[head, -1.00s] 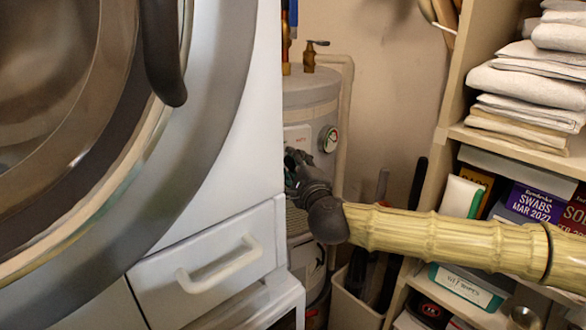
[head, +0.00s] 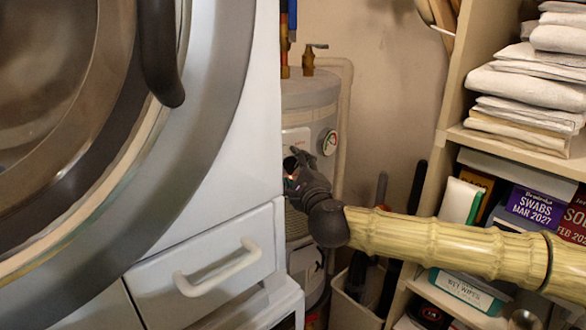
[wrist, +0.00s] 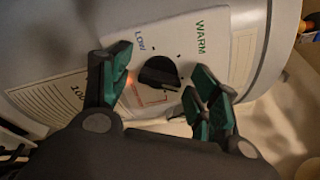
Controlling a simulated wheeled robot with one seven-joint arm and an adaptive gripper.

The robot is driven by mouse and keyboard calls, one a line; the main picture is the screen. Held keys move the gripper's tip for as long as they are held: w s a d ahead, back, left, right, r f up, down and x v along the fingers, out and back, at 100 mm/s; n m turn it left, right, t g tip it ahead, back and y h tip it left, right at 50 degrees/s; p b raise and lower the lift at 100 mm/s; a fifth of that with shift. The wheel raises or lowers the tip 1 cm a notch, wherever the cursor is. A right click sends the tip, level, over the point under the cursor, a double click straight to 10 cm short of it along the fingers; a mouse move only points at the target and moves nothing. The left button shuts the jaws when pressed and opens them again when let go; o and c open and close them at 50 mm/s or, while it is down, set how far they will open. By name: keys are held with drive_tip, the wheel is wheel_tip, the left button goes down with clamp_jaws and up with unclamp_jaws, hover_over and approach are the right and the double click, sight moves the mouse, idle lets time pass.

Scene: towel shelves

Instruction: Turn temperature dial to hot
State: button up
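The black temperature dial (wrist: 160,73) sits on a white panel (wrist: 215,25) of the water heater, in the wrist view. Blue LOW and green WARM labels show near it; no hot label is readable. My gripper (wrist: 162,64) is open, with one teal finger on each side of the dial. A gap shows on both sides, and I cannot tell whether either fingertip touches the knob. In the head view my gripper (head: 300,168) is at the front of the grey heater tank (head: 310,95) and hides the dial.
A white washer drawer (head: 215,265) stands close left of my gripper. A round gauge (head: 328,142) is on the tank just above right. Copper pipes and a valve (head: 308,58) rise above. A shelf with folded towels (head: 525,85) and boxes stands at the right.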

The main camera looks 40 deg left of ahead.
drive_tip(key=shift+s, duration=0.1)
drive_tip(key=v, duration=1.2)
idle(0.5)
